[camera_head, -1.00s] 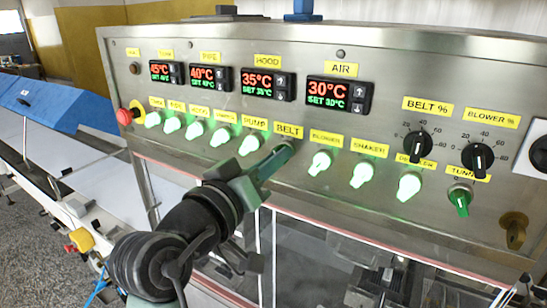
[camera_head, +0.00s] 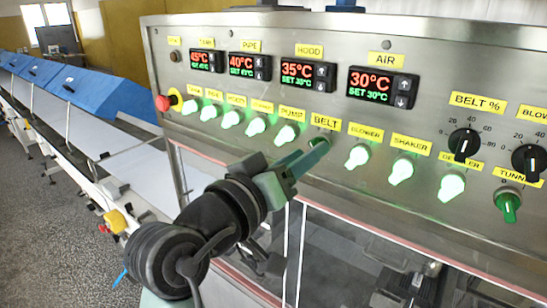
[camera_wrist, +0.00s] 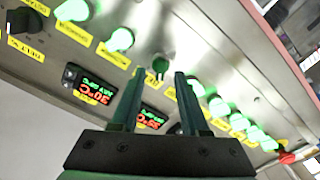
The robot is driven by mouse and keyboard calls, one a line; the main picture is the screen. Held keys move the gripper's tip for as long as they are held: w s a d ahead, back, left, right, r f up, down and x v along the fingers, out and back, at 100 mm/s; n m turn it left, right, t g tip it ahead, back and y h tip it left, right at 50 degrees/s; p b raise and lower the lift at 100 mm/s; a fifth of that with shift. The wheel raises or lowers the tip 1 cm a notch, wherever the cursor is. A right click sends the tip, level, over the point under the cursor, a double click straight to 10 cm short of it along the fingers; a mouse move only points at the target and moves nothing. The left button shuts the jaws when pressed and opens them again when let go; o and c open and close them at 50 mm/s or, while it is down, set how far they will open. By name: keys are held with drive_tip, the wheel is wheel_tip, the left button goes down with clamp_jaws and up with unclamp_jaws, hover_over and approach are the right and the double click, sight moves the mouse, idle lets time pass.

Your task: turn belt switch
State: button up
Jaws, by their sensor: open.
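The belt switch (camera_wrist: 160,64) is a small green knob under the yellow BELT label (camera_head: 326,121) on the steel control panel. It looks unlit, unlike the brightly glowing switches beside it. My gripper (camera_head: 318,150) is at this switch, and its fingers mostly hide the knob in the head view. In the wrist view my gripper (camera_wrist: 159,78) is open, with one finger on each side of the knob. I cannot tell whether the fingers touch it.
Lit green switches stand close on both sides, such as the blower switch (camera_head: 358,156) and the pump switch (camera_head: 286,134). Temperature displays (camera_head: 308,74) sit above. A red emergency button (camera_head: 163,103) is at the panel's left end. A conveyor with blue covers (camera_head: 90,86) runs at left.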

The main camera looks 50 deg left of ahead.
drive_tip(key=b+v, duration=0.3)
drive_tip(key=v, duration=0.8)
drive_tip(key=shift+w, duration=0.1)
drive_tip(key=w+d+r+m+t+b, duration=0.4)
drive_tip(key=w+d+r, duration=0.1)
drive_tip(key=w+d, duration=0.5)
drive_tip(key=s+d+r+m+t+h+b, duration=0.1)
drive_tip(key=d+r+m+t+h, duration=0.1)
drive_tip(key=d, duration=0.7)
drive_tip(key=s+d+r+m+t+h+b, duration=0.1)
drive_tip(key=s+d+r+m+t+h, duration=0.1)
drive_tip(key=d+r, duration=0.4)
drive_tip(key=d+t, duration=0.1)
drive_tip(key=d, duration=0.2)
drive_tip(key=shift+m+t, duration=0.4)
idle(1.9)
